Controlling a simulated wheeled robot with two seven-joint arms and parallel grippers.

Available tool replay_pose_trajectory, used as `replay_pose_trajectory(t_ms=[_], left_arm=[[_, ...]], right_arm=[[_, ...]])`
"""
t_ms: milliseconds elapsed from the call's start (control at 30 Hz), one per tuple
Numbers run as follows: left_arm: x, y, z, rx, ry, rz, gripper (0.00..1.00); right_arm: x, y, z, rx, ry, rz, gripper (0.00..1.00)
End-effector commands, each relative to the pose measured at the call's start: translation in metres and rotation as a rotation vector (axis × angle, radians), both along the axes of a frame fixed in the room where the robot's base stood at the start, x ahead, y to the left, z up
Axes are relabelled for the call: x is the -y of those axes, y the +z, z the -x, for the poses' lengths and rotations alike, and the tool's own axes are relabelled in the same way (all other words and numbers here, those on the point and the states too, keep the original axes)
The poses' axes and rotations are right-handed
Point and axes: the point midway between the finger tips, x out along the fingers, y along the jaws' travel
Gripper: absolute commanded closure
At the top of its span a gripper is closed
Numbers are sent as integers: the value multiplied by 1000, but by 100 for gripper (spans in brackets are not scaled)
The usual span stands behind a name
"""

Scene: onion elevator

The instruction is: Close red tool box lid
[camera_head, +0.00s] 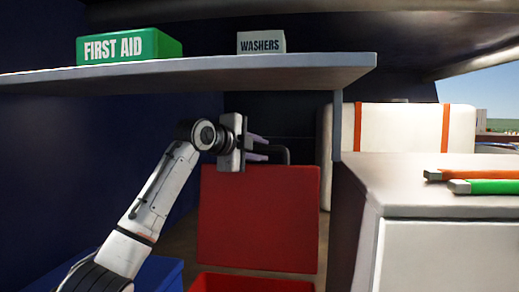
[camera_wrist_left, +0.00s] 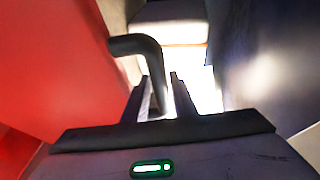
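The red tool box lid (camera_head: 258,218) stands open and upright in the head view, above the red tool box body (camera_head: 250,284), whose rim shows at the bottom edge. A dark bent handle (camera_head: 285,153) sticks up from the lid's top edge. My left gripper (camera_head: 267,149) is at the lid's top edge, its fingers apart and pointing right toward the handle. In the left wrist view the red lid (camera_wrist_left: 55,75) fills the left side. The handle (camera_wrist_left: 138,45) curves down to between the open fingertips (camera_wrist_left: 160,90); contact is unclear. My right gripper is not in view.
A grey shelf (camera_head: 200,72) runs above my left arm, carrying a green first aid box (camera_head: 128,47) and a white washers box (camera_head: 261,42). A grey counter (camera_head: 440,185) at the right bears orange and green tools (camera_head: 485,187). A blue box (camera_head: 160,273) is at lower left.

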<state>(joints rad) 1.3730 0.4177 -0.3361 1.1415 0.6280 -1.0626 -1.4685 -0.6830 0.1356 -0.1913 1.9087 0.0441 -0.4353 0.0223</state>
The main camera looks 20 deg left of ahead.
Motion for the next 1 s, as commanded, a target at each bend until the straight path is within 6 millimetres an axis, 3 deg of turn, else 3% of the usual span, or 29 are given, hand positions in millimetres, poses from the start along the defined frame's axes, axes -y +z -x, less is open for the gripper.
replay_pose_trajectory(t_ms=[67,233,567,767,1000], left_arm=[[0,0,0,1,0,0,76],[0,0,0,0,0,0,100],[1,-1,5,15,-1,-3,100],[6,-3,25,81,-2,-22,100],[19,-4,70,226,-3,-61,100]], right_arm=[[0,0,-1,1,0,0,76],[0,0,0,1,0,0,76],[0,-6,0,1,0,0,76],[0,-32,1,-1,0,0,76],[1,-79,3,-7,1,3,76]])
